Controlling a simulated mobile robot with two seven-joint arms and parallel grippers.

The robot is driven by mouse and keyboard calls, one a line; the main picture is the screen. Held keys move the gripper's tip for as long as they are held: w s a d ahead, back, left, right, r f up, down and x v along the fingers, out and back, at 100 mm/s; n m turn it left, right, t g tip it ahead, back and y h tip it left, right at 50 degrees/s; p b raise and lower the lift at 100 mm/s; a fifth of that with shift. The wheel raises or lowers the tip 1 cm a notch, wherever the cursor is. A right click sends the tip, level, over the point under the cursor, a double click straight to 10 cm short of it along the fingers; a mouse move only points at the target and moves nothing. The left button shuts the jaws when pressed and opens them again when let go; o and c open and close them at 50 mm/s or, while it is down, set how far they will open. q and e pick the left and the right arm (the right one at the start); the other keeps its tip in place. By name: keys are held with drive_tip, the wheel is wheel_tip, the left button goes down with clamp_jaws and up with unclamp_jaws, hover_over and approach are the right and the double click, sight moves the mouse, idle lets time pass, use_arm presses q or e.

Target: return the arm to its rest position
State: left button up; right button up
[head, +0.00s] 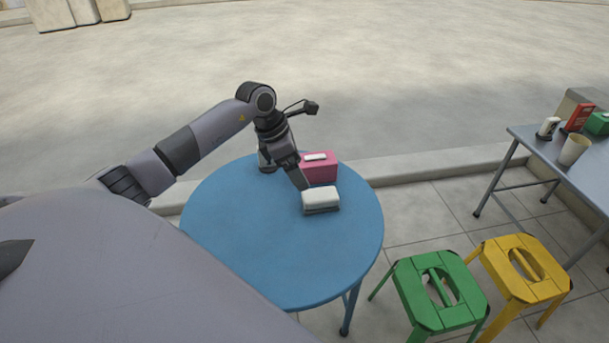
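My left arm reaches in from the left over the round blue table (270,260). My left gripper (302,184) points down at the table's far right part, next to a white box with a dark base (321,200). Its fingertips are close to the box's left edge; I cannot tell whether they touch it. The finger gap is not clear from this angle. A pink tissue box (320,172) with a white top stands just behind the gripper. My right gripper is not in view.
A green stool (440,288) and a yellow stool (522,264) stand right of the blue table. A grey metal table (560,145) at the far right holds a cup (574,150) and several small items. A low kerb (440,160) runs behind. The blue table's near part is clear.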

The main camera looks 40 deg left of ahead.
use_arm(q)
drive_tip(key=shift+s+a+r, duration=0.15)
drive_tip(key=shift+s+r, duration=0.05)
drive_tip(key=shift+r, duration=0.35)
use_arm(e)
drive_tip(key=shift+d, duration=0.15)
